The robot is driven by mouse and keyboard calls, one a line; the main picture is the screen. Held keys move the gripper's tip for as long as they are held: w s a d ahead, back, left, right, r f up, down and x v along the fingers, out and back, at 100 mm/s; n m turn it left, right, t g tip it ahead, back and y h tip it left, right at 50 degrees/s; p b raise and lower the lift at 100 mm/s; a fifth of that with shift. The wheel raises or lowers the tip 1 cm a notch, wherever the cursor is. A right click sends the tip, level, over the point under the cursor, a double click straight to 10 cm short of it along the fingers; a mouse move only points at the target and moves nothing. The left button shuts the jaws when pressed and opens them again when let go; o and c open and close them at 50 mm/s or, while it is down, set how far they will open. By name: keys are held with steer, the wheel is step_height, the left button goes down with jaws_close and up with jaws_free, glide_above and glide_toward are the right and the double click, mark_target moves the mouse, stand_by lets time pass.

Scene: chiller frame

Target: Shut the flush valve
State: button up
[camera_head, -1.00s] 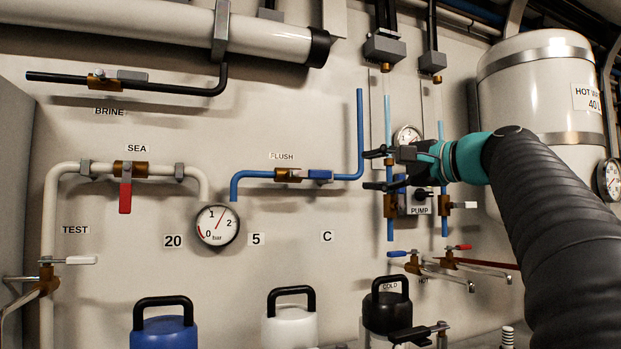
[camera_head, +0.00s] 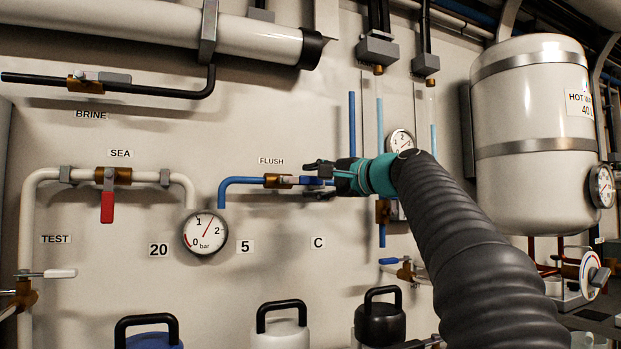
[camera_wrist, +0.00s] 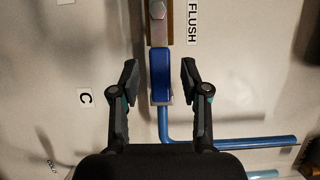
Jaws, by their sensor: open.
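The flush valve (camera_head: 278,181) is a brass body on the blue pipe under the FLUSH label. Its blue lever (camera_head: 312,181) lies in line with the pipe and is partly covered by my gripper (camera_head: 320,174) in the head view. In the wrist view the blue lever (camera_wrist: 161,80) stands between the two fingers of my gripper (camera_wrist: 160,76). The fingers are open, with a gap visible on each side of the lever. The brass body (camera_wrist: 168,25) is above it at the top edge of the wrist view.
The blue pipe (camera_wrist: 230,143) bends near the fingers in the wrist view. A pressure gauge (camera_head: 205,232) and the red-levered SEA valve (camera_head: 113,178) are to the left. Canisters with black handles, including a white one (camera_head: 282,335), stand below. A hot water tank (camera_head: 530,150) is at right.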

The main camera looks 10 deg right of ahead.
steer(key=shift+w+a, duration=0.3)
steer(key=shift+w, duration=0.15)
jaws_close()
